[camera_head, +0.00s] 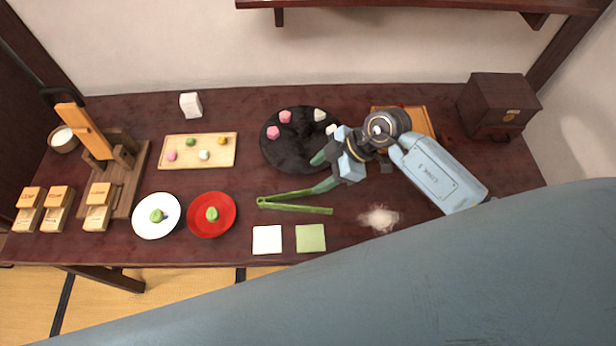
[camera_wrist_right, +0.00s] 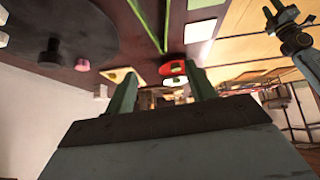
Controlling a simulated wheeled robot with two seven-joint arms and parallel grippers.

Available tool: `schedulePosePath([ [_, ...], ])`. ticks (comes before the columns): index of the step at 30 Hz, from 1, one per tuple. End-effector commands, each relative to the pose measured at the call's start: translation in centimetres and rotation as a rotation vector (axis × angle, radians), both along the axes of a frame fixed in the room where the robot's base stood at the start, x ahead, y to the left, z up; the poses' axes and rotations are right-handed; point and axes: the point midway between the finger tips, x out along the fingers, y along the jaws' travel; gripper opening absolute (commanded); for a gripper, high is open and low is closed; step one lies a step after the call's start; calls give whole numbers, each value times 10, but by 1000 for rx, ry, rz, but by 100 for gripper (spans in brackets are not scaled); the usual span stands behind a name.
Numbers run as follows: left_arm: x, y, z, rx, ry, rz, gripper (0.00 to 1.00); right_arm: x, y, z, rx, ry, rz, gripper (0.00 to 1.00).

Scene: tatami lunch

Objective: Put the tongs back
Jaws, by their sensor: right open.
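The green tongs (camera_head: 295,208) lie on the dark wooden table with their two arms spread, the closed end to the left. They also show in the right wrist view (camera_wrist_right: 149,27). My right gripper (camera_head: 319,174) is open and empty, its two green fingers apart. In the head view one finger overlaps the upper right end of the tongs; I cannot tell if they touch. The other finger is over the edge of the round black plate (camera_head: 290,153). A grey jointed part in the right wrist view (camera_wrist_right: 290,38) appears to be my left gripper; its jaws are unclear.
The black plate holds pink and white sweets. A red plate (camera_head: 229,226) and a white plate (camera_head: 140,230) each hold a green sweet. A white square (camera_head: 267,247) and a green square (camera_head: 310,245) lie in front. A wooden tray (camera_head: 186,162), box (camera_head: 497,100) and white powder (camera_head: 379,218) are nearby.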

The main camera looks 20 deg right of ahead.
Motion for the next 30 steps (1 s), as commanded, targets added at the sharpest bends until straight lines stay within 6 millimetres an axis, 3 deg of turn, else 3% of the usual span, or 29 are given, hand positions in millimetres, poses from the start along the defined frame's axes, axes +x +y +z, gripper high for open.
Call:
schedulePosePath([
  [3, 0, 0, 5, 0, -1, 0, 36, -4, -14, 20, -3, -2, 2, 55],
  [9, 1, 0, 6, 0, -1, 0, 36, -8, -28, 37, -1, 0, 1, 55],
  [30, 3, 0, 7, 0, -5, 0, 36, -9, -29, 40, 0, 1, 1, 55],
])
